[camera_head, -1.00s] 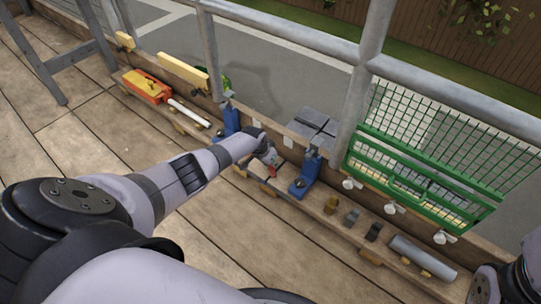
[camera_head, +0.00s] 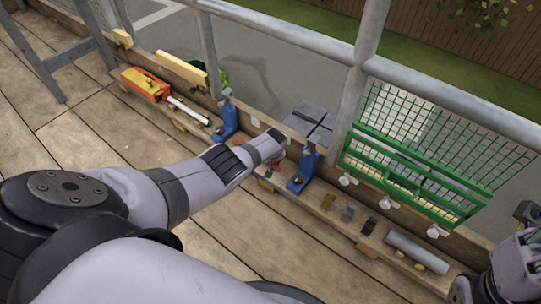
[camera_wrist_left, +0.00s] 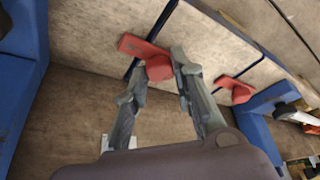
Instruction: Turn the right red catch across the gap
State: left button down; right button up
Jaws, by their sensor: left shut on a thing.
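My left gripper (camera_wrist_left: 158,78) is shut on a red catch (camera_wrist_left: 133,46), its fingertips on either side of the round hub. The catch's flat arm points up and left across a dark gap line between pale panels. A second red catch (camera_wrist_left: 235,86) sits to the right, apart from the fingers, near a blue bracket (camera_wrist_left: 262,108). In the head view my left gripper (camera_head: 277,152) is low at the rail, just left of a blue bracket (camera_head: 302,172), and the arm hides much of the spot. My right arm shows at the lower right; its fingers are unclear.
Another blue bracket (camera_head: 228,118) stands to the left, beside an orange tool (camera_head: 145,83) and a white tube (camera_head: 188,110). A green mesh frame (camera_head: 410,180), small blocks and a grey cylinder (camera_head: 415,250) line the right. Metal railing posts rise behind; the wooden deck is clear in front.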

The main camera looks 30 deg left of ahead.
pick_arm(q)
jog(key=shift+n, duration=0.3)
jog(key=c, duration=1.3)
grip_release()
jog(key=shift+c, duration=0.2)
jog(key=shift+r, duration=0.1)
jog(key=shift+d+r, duration=0.15)
jog(key=shift+r, duration=0.2)
jog(key=v, duration=1.1)
jog(key=shift+s, duration=0.15)
